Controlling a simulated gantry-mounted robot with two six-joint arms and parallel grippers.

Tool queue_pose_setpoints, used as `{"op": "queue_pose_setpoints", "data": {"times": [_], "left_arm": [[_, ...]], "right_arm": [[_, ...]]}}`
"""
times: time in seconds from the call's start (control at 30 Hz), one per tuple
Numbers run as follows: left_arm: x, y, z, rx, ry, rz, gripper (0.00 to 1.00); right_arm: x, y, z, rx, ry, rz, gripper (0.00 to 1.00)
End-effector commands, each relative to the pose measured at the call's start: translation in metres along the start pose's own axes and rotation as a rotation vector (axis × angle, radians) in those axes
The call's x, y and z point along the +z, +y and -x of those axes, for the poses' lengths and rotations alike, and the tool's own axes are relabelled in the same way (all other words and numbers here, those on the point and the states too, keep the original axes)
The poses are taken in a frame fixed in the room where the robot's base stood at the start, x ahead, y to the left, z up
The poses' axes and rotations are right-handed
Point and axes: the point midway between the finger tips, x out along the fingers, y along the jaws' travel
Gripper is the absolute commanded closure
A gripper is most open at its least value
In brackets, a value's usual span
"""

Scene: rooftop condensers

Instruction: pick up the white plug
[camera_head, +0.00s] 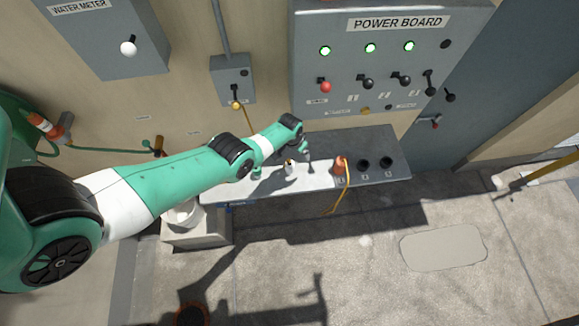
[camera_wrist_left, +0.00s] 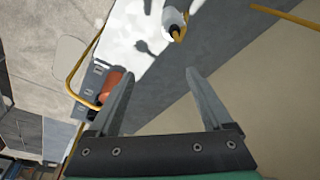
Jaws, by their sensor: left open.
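The white plug (camera_head: 290,170) stands on the pale top of the low bench (camera_head: 225,190) under the power board. In the left wrist view the white plug (camera_wrist_left: 173,18) shows at the top edge, with a dark tip and a yellow ring. My left gripper (camera_head: 282,165) is over the bench close to the plug, its fingers on either side of it in the head view. In the left wrist view the open left gripper (camera_wrist_left: 160,74) has nothing between its fingers, and the plug lies beyond the fingertips. My right gripper is not in view.
An orange plug (camera_head: 339,166) with a yellow cable sits right of the white plug, beside two dark sockets (camera_head: 375,163). The power board (camera_head: 385,70) with lamps and levers hangs above. A small grey switch box (camera_head: 232,75) is on the wall.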

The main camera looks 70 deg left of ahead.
Motion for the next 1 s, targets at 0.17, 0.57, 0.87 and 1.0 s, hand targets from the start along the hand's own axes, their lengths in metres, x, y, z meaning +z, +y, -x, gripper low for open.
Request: {"op": "queue_pose_setpoints", "data": {"times": [0.17,0.57,0.87,1.0], "left_arm": [[0.039,-0.026,-0.012,-0.006,-0.09,0.062,0.17],[0.044,-0.026,-0.057,-0.005,-0.089,0.06,0.17],[0.044,-0.025,-0.078,-0.005,-0.088,0.06,0.17],[0.044,-0.026,-0.081,-0.005,-0.088,0.06,0.17]], "right_arm": [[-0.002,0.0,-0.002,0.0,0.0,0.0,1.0],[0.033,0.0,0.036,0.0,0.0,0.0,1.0],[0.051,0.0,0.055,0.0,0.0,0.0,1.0],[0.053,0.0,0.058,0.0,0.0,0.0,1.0]]}}
